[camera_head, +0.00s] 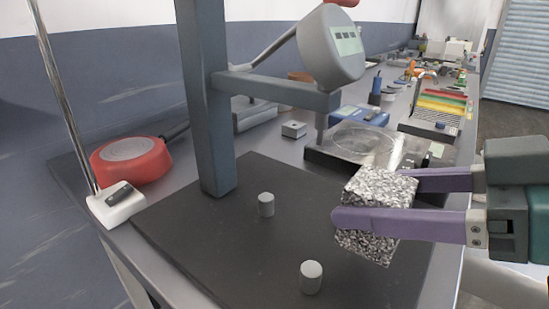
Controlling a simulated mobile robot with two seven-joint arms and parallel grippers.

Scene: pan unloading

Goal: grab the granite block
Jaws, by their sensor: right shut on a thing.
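The granite block (372,211) is a speckled black, white and grey cube at the right of the head view, over the right part of the dark base plate (225,245). My right gripper (374,196) comes in from the right, with its two purple fingers on either side of the block. It is shut on the block, and the near finger covers part of the block's front. I cannot tell whether the block's underside touches the plate. My left gripper is not in view.
Two small grey cylinders (266,204) (311,277) stand on the plate. A blue-grey column (206,100) with a side arm and dial gauge (333,47) rises behind. A red round device (130,160) is at left; a glass-topped instrument (362,145) is behind the block.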

